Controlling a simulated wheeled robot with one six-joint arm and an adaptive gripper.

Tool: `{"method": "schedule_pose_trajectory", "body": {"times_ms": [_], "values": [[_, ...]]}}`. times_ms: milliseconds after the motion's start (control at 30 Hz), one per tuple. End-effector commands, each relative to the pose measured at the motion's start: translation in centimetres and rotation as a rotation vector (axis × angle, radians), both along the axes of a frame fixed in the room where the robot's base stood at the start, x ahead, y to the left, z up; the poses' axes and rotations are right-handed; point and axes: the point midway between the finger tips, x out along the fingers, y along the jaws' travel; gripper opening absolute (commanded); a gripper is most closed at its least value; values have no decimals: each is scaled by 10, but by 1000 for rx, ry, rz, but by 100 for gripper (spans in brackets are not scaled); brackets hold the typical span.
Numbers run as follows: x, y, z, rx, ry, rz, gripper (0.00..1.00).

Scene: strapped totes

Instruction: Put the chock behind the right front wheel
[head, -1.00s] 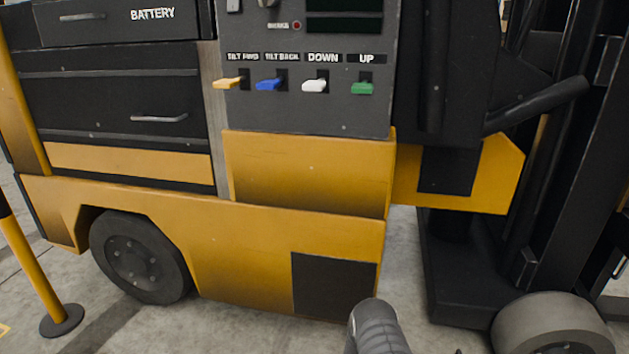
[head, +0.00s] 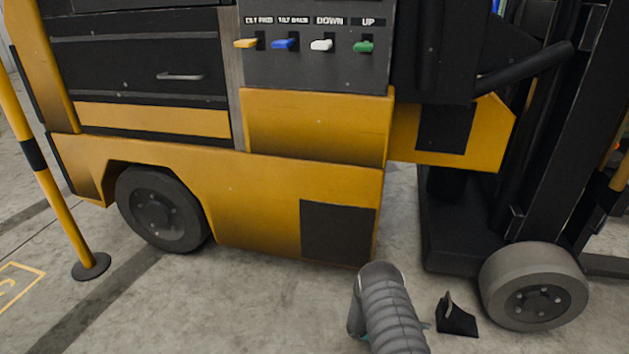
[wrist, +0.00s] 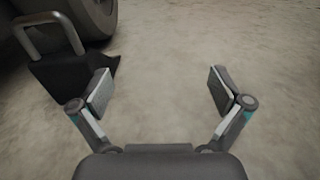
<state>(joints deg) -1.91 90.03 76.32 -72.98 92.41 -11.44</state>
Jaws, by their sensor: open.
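The chock (head: 457,318) is a black wedge with a raised handle. It stands on the floor just left of the grey front wheel (head: 535,285) under the mast; I cannot tell whether they touch. In the wrist view the chock (wrist: 65,80), with its pale bar handle, is at the upper left, with the dark tyre (wrist: 92,18) behind it. My gripper (wrist: 161,90) is open and empty over bare floor, to the right of the chock in that view. In the head view my arm covers most of the gripper, left of the chock.
The yellow and black truck body (head: 290,190) fills the left and middle, with coloured levers (head: 300,45) and a black rear wheel (head: 162,208). A yellow and black post (head: 55,210) stands at the left. The concrete floor (head: 240,310) in front is clear.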

Motion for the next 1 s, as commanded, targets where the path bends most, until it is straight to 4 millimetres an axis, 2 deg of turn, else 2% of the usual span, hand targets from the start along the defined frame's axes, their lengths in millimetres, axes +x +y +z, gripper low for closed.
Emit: {"method": "schedule_pose_trajectory", "body": {"times_ms": [267,467,700,1000], "values": [[12,3,42,42,-69,-46,100],[21,8,89,91,-148,-99,100],[26,20,177,194,-306,-196,100],[11,40,282,335,-514,-311,100]]}}
